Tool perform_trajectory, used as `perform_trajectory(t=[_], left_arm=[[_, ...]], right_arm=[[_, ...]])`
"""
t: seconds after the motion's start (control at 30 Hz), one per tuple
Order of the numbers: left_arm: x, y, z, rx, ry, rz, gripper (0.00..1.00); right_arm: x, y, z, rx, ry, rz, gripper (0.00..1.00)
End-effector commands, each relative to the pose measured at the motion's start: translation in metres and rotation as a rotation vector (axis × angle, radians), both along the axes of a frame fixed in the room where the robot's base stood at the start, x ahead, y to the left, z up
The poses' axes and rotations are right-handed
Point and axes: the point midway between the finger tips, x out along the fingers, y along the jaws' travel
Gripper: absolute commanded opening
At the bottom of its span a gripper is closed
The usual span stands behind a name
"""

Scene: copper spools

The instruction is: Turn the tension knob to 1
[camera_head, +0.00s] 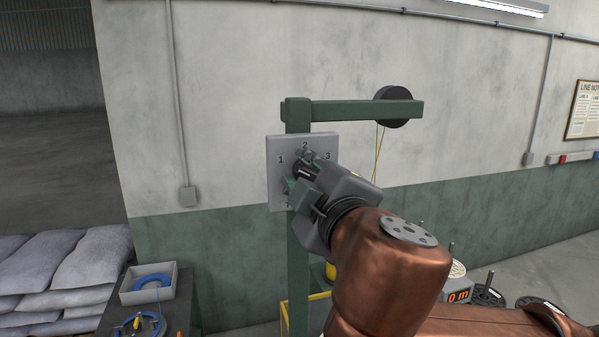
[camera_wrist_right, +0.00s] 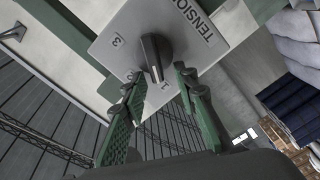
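Contact cannot be told. My left gripper is out of view.
A green post and arm (camera_head: 345,111) carry a black pulley (camera_head: 394,106) with a yellow line. A grey bin (camera_head: 148,284) with a blue coil stands at lower left, near stacked sacks (camera_head: 70,265). Spools (camera_head: 487,296) lie at lower right.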

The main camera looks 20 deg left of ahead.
Motion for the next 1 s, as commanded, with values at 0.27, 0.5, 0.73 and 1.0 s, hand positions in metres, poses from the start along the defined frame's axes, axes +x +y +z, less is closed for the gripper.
perform_trajectory(t=[0.27, 0.5, 0.73, 1.0], left_arm=[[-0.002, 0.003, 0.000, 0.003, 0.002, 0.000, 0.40], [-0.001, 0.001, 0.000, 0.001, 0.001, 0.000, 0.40], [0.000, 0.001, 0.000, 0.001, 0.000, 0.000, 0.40], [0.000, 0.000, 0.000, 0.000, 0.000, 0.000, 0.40]], right_arm=[[-0.002, -0.002, 0.001, 0.001, 0.000, 0.000, 0.28], [-0.030, -0.020, 0.001, 0.001, -0.004, 0.001, 0.28], [-0.070, -0.047, 0.001, 0.001, -0.004, 0.000, 0.28], [-0.096, -0.065, 0.000, 0.001, -0.001, 0.000, 0.28]])
